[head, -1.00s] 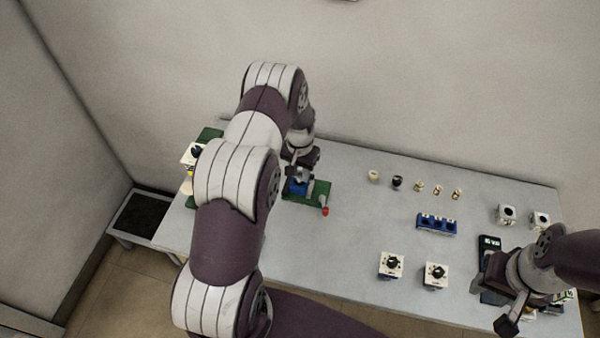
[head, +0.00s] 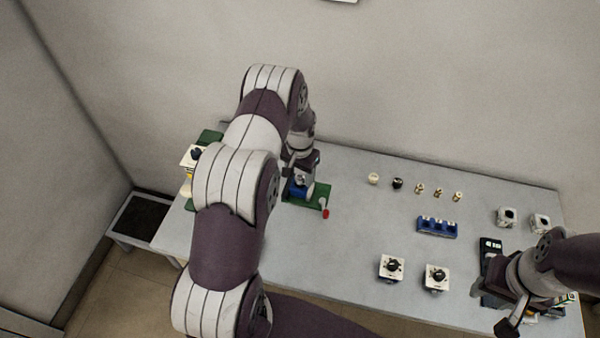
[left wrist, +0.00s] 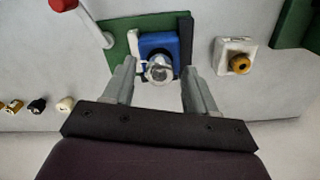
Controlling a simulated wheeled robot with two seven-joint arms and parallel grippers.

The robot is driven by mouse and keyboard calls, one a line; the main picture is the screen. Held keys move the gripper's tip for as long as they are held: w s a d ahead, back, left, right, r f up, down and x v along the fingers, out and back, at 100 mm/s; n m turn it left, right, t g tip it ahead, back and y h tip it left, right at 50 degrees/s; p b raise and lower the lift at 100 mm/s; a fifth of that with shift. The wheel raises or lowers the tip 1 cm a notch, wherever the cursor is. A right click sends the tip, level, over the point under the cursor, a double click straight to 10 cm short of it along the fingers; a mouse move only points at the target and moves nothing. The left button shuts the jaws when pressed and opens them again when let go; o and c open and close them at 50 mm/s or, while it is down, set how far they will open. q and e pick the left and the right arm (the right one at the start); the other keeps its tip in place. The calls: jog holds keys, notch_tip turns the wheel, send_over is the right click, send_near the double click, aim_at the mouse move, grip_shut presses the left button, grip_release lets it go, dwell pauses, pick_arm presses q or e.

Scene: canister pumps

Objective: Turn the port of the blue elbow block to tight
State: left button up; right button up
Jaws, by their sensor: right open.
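The blue elbow block (left wrist: 157,44) sits on a green base plate (left wrist: 118,48), with a silvery round port (left wrist: 159,69) facing the left wrist camera. In the head view the block (head: 296,192) is partly hidden by my left arm. My left gripper (left wrist: 160,68) is open, one finger on each side of the port, with gaps showing between fingers and port. In the head view this gripper (head: 302,180) is just over the block. My right gripper (head: 492,306) is open near the table's front right, beside a dark device. The port's setting marks cannot be read.
A red-tipped lever (head: 325,212) stands at the green plate's edge. A white block with a yellow-brown port (left wrist: 239,63) is close by. A blue rack (head: 437,227), small fittings (head: 420,190) and white dial blocks (head: 391,267) stand to the right. The table's middle is clear.

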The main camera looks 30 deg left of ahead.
aim_at(300, 175)
pick_arm(q)
notch_tip(300, 175, up, 13)
jog(key=b, duration=0.2)
jog(key=shift+f+b, duration=0.15)
jog(key=shift+b, duration=0.2)
jog(key=s+d+r, duration=0.2)
jog(key=s+d, duration=0.4)
jog(key=s, duration=0.4)
jog(key=s+d+r+t, duration=0.1)
jog(key=s+d+r, duration=0.2)
jog(key=s+d, duration=0.3)
jog(key=s, duration=0.4)
